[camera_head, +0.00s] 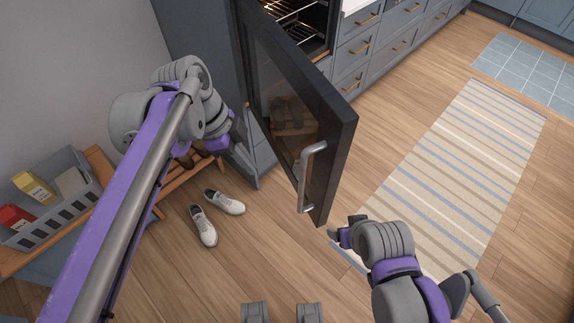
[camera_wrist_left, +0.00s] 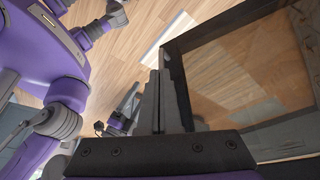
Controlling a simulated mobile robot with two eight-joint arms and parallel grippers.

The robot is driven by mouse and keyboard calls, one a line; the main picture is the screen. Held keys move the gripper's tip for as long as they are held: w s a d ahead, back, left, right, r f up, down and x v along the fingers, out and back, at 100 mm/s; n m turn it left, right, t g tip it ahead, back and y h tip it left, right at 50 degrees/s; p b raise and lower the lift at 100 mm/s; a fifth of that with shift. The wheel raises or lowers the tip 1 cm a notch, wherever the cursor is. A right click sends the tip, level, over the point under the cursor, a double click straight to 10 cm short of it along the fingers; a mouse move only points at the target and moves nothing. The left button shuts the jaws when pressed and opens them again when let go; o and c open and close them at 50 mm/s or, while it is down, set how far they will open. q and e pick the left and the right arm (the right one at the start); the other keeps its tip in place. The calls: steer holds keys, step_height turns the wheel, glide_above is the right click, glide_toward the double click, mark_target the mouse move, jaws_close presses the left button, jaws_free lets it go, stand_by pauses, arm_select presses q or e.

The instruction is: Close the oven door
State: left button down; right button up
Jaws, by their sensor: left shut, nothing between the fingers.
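The oven door (camera_head: 336,150) stands wide open, a dark-framed panel with a glass window and a pale bar handle (camera_head: 308,175) on its left-facing outer side. It swings out from the oven (camera_head: 300,22), whose lit racks show behind it. My left gripper (camera_head: 238,128) is on the outer side of the door, near the hinge end; contact is unclear. In the left wrist view its fingers (camera_wrist_left: 160,98) are shut and empty, beside the door's glass (camera_wrist_left: 245,75). My right gripper (camera_head: 336,234) is low, just right of the door's free lower corner; its fingers are too small to judge.
A low wooden bench (camera_head: 25,262) with a grey basket (camera_head: 75,215) stands at the left. White shoes (camera_head: 215,212) lie on the floor left of the door. Drawers (camera_head: 353,55) line the wall right of the oven. A striped rug (camera_head: 460,170) lies on open floor at the right.

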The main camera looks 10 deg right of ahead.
arm_select(q)
steer(key=s+d+f+m, duration=0.1)
steer(key=d+f, duration=0.6)
steer(key=d, duration=0.1)
steer(key=shift+s+d, duration=0.15)
steer(key=shift+s, duration=0.1)
stand_by(0.4)
